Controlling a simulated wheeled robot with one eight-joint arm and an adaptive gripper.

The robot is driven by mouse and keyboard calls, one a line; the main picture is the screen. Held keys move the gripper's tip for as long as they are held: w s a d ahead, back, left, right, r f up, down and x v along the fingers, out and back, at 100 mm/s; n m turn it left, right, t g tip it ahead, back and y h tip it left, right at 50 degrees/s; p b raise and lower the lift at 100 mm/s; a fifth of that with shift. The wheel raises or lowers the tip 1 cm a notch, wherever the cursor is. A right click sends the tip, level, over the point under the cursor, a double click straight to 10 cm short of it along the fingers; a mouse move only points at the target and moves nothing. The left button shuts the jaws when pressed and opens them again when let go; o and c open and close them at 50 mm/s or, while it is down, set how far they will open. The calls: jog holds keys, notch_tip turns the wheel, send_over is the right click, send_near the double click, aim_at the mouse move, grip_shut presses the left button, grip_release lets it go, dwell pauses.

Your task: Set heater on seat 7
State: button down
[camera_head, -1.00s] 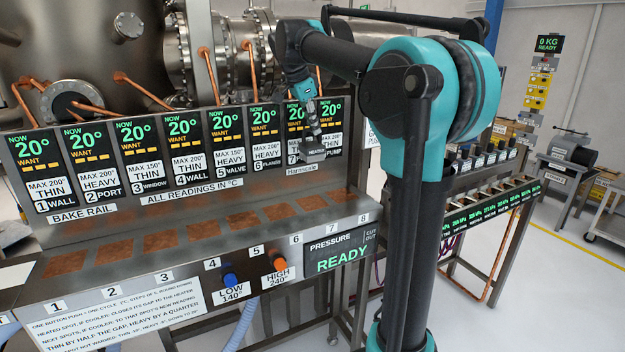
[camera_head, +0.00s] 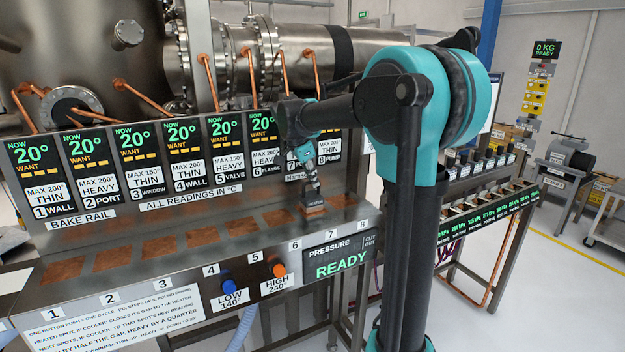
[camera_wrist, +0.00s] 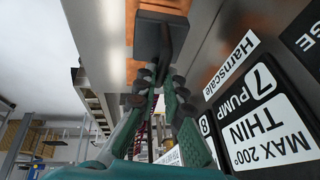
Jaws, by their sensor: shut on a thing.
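The heater (camera_head: 313,207) is a small dark block with a pale label on its front and a handle on top. My gripper (camera_head: 312,187) is shut on its handle from above. The heater is at the copper seat 7 pad, behind front-edge number 7 (camera_head: 330,236); it covers much of that pad. Whether its base touches the pad I cannot tell. In the wrist view the dark heater (camera_wrist: 153,34) lies beyond my fingertips (camera_wrist: 163,72), with copper showing around it.
The bake rail (camera_head: 180,262) carries a row of bare copper pads to the left and one to the right. A panel of readings (camera_head: 145,165) stands close behind. Blue (camera_head: 228,282) and orange (camera_head: 279,270) buttons are on the front. Copper pipes rise behind the panel.

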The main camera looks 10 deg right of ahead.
jog(key=c, duration=1.6)
grip_release()
jog(key=v, duration=1.2)
